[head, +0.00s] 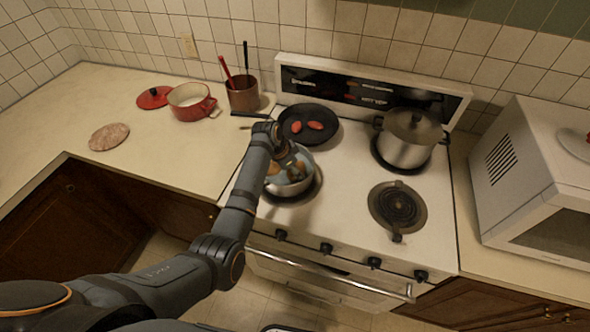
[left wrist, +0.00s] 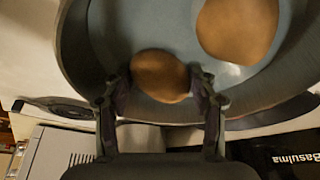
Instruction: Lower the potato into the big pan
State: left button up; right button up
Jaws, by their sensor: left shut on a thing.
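The big pan (head: 305,158) stands on the front left burner, with a pale blue-grey inside; its wall and floor fill much of the left wrist view (left wrist: 120,30). My left gripper (head: 289,168) reaches over the pan from the left. In the left wrist view its fingers (left wrist: 160,88) are shut on a brown potato (left wrist: 160,75), seen against the pan's inside. I cannot tell whether this potato touches the pan. Another, lighter brown potato (left wrist: 238,28) is in the pan. My right gripper is not in view.
A black frying pan (head: 327,137) with two red items is behind the big pan. A lidded steel pot (head: 405,153) is at the back right; the front right burner (head: 398,208) is bare. A utensil crock (head: 243,97), a red pot (head: 190,105) and a microwave (head: 535,190) stand on the counters.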

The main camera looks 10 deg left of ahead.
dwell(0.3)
pick_arm(q)
jog(key=o, duration=1.3)
jog(key=shift+o, duration=0.2)
jog(key=v, duration=1.2)
jog(key=shift+w, duration=0.1)
